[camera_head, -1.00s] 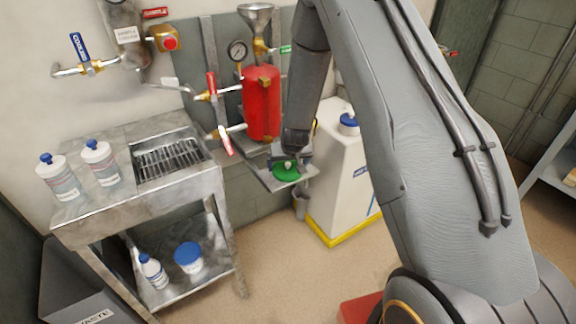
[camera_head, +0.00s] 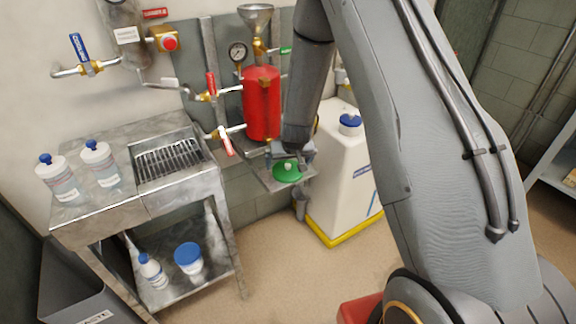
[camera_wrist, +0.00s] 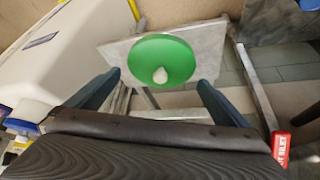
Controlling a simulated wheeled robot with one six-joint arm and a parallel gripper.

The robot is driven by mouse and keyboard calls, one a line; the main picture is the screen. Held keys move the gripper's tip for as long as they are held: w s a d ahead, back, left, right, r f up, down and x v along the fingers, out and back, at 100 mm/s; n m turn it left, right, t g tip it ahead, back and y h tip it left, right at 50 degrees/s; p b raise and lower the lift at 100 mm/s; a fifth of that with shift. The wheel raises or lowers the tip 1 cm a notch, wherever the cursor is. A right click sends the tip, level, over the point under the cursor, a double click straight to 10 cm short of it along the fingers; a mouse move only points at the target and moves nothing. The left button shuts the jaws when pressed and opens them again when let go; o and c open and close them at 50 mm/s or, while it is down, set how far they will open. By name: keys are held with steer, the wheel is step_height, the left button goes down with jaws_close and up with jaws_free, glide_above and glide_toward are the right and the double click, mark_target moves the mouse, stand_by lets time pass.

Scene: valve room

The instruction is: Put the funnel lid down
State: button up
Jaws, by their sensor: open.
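The funnel lid is a green disc (camera_head: 288,171) with a pale knob. It lies on a small grey shelf (camera_head: 268,183) below the red tank. In the wrist view the lid (camera_wrist: 162,62) lies flat on the shelf plate (camera_wrist: 212,45), its knob facing the camera. My gripper (camera_wrist: 152,88) is open, its two fingers spread to either side of the knob and apart from it. In the head view my gripper (camera_head: 290,152) is just above the lid and partly hidden by my arm. The funnel (camera_head: 256,17) stands at the top of the tank piping.
The red tank (camera_head: 262,105) with valves and a gauge is behind the shelf. A white container (camera_head: 338,190) with a blue cap stands close on the right. A metal sink bench (camera_head: 95,215) with bottles stands on the left.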

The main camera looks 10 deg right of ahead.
steer(key=s+a+r+g+y, duration=0.1)
steer(key=s+a+r+g, duration=0.1)
steer(key=s+r, duration=1.35)
steer(key=s+d+r+g, duration=0.1)
steer(key=s+r+g, duration=0.1)
steer(key=s, duration=0.7)
steer(key=s+d+r+g, duration=0.1)
steer(key=s, duration=0.9)
steer(key=shift+r+n+g+p, duration=0.4)
steer(key=shift+c, duration=0.3)
